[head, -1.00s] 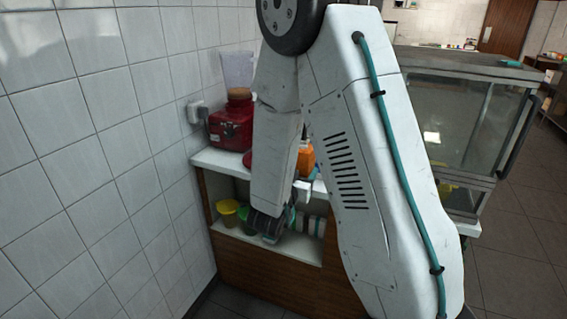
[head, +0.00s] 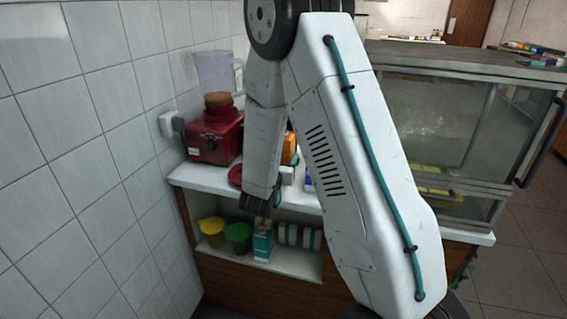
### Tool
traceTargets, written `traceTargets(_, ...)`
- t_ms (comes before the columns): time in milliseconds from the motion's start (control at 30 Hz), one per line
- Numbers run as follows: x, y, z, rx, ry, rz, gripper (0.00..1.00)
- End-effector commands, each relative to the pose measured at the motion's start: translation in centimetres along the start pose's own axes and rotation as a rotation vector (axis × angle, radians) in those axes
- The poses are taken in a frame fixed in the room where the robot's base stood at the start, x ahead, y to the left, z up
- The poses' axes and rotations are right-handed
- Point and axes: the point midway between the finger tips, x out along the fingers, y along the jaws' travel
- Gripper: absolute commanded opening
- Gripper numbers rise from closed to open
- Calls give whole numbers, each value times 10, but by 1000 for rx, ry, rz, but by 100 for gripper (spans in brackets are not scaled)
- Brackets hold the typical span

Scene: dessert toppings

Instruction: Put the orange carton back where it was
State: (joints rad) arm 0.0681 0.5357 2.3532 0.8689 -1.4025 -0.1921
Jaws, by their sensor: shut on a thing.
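An orange container (head: 290,148), possibly a carton, stands on the white counter, mostly hidden behind my arm. My gripper (head: 262,214) points down in front of the open shelf below the counter. It is shut on the top of a teal carton (head: 262,245) with a white lower part and a little orange near its top. The carton is upright at the shelf's front edge; I cannot tell whether its base touches the shelf. The fingertips are small and dark here.
On the shelf (head: 290,264), a yellow cup (head: 212,230) and a green cup (head: 238,236) stand left of the teal carton, and striped containers (head: 298,236) lie right. A red blender (head: 214,137) stands on the counter (head: 205,176). A glass case (head: 425,120) stands at right.

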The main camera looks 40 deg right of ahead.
Motion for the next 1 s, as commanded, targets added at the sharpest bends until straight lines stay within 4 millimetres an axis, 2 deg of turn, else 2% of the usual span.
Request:
traceTargets(100, 9, -5, 2, 1, 2, -8, 25)
traceTargets(200, 7, -7, 22, -4, -2, -13, 25)
traceTargets(333, 6, -8, 35, -2, -1, -15, 25)
traceTargets(767, 6, -7, 40, 0, 1, -13, 25)
traceTargets(800, 6, -7, 40, 0, 1, -13, 69)
traceTargets(833, 6, -7, 40, 0, 1, -12, 78)
traceTargets(1000, 7, -7, 40, 0, 1, -12, 80)
